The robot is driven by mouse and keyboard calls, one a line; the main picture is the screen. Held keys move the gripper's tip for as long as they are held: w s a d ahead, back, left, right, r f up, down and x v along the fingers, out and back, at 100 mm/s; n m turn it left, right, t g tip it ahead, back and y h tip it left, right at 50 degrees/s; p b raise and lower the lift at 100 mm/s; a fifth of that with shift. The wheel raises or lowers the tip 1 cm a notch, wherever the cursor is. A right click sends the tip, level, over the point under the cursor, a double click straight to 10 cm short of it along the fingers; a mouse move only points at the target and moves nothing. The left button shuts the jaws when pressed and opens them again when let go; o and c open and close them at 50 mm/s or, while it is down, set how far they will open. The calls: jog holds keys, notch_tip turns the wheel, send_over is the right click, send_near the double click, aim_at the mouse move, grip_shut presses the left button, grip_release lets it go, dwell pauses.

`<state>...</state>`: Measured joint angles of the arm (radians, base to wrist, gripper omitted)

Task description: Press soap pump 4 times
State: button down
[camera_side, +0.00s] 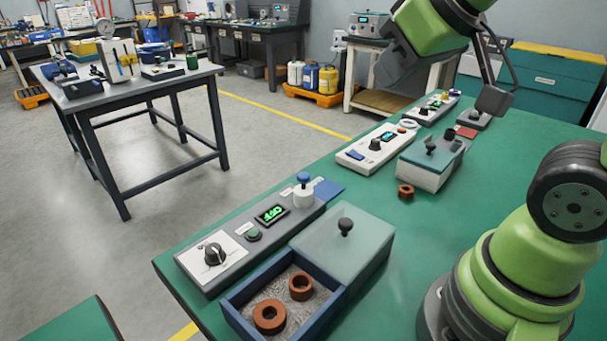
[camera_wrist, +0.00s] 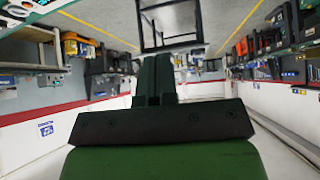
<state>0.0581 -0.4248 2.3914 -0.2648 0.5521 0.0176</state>
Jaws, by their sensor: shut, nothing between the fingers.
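A small white cylinder with a blue round top (camera_side: 303,190) stands upright on the far end of a long grey control panel (camera_side: 240,265) in the side view. It is the nearest thing to a soap pump that I can make out. My gripper (camera_wrist: 155,62) shows in the wrist view with its two dark fingers together and nothing between them. In the side view my arm's end is high at the upper right, well away from the blue-topped cylinder and touching nothing. The wrist view shows the room, upside down, and not the cylinder.
A box (camera_side: 335,250) with a knobbed lid and brown rings (camera_side: 269,316) stands beside the panel. A white device (camera_side: 377,148) and a knobbed lidded box (camera_side: 430,163) stand farther back. A loose brown ring (camera_side: 405,191) lies near them. The green table (camera_side: 380,290) has free room around these.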

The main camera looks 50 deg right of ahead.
jog(key=w+d+f+n+h, duration=0.1)
jog(key=w+d+n, duration=0.15)
jog(key=w, duration=0.35)
jog(key=n+t+y, duration=0.1)
jog(key=n+y, duration=0.3)
jog(key=n, duration=0.6)
send_over(303, 177)
notch_tip(303, 177, down, 10)
jog(key=shift+f, duration=0.25)
jog(key=shift+f, duration=4.25)
jog(key=shift+f, duration=0.4)
